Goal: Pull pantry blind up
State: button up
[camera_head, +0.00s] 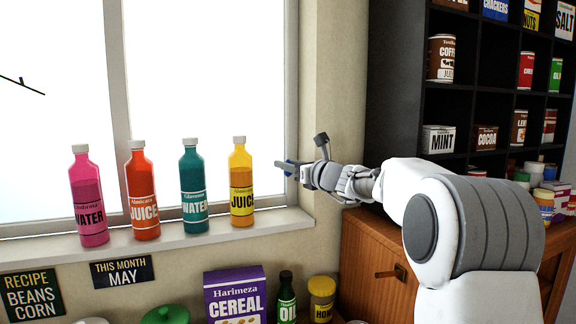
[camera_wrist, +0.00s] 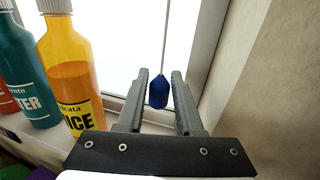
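A blue pull knob (camera_wrist: 158,92) hangs on a thin cord (camera_wrist: 166,40) in front of the window (camera_head: 200,70). In the head view the knob (camera_head: 289,168) is a small blue spot at my fingertips, mostly hidden. My gripper (camera_head: 284,168) is beside the right window frame. In the wrist view its two fingers (camera_wrist: 158,90) stand on either side of the knob, with a narrow gap showing on each side. The gripper is open. No blind fabric can be made out in the bright window.
Pink (camera_head: 88,200), red (camera_head: 141,195), teal (camera_head: 193,190) and yellow (camera_head: 241,185) bottles stand on the windowsill (camera_head: 270,219), left of my gripper. A wall is close on the right. Dark shelves (camera_head: 400,100) and a wooden cabinet (camera_head: 365,255) stand further right.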

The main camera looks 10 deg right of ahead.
jog(key=shift+o, duration=1.4)
jog(key=b+v, duration=0.1)
jog(key=v, duration=1.6)
jog(key=shift+s+d, duration=0.15)
jog(key=shift+s, duration=0.05)
